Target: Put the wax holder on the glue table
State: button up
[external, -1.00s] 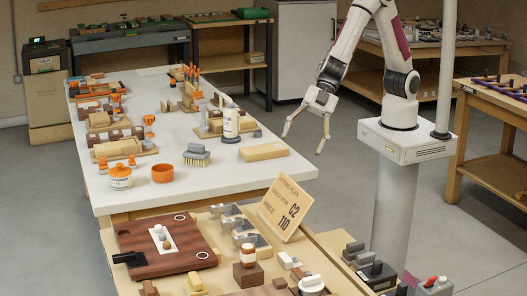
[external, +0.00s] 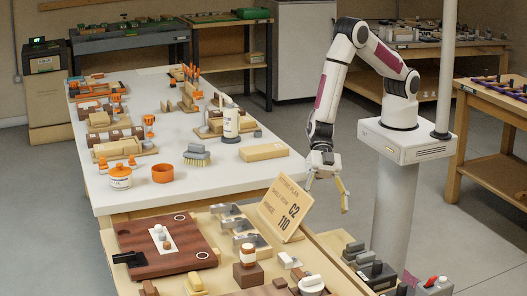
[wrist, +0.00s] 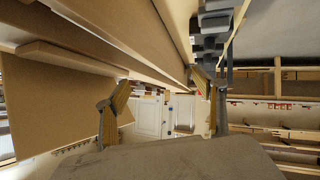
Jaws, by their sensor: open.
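My gripper (external: 327,198) hangs fingers down, open and empty, in the air right of the sign on the near wooden bench (external: 330,248). In the wrist view its two fingers (wrist: 163,100) are spread wide with nothing between them. I cannot tell for certain which item is the wax holder. A brown block with a white-and-brown jar (external: 247,256) stands on the near bench, below and left of my gripper. The long white table (external: 215,187) behind it carries a white bottle (external: 231,122) and may be the glue table; its label is not readable.
Several metal bins (external: 243,226) and a brown board (external: 150,232) are on the near bench. Dark blocks (external: 372,266) lie at right. An orange cup (external: 163,173) and wooden block (external: 263,152) stand on the white table.

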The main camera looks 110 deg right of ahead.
jog(key=s+a+f+g+y, duration=0.2)
jog(key=s+a+f, duration=0.15)
jog(key=f, duration=0.25)
jog(key=n+g+y, duration=0.1)
jog(key=g, duration=0.1)
send_near(364, 254)
jog(key=a, duration=0.1)
jog(key=s+a+f, duration=0.1)
jog(key=shift+s+a+f, duration=0.15)
jog(key=shift+a+f, duration=0.05)
jog(key=shift+a, duration=0.15)
jog(key=shift+x, duration=1.3)
jog(key=shift+a+f, duration=0.1)
jog(key=shift+a, duration=0.05)
jog(key=shift+w+x, duration=0.2)
jog(key=shift+x, duration=1)
jog(key=shift+w+x, duration=0.25)
jog(key=shift+x, duration=1)
jog(key=c, duration=1.4)
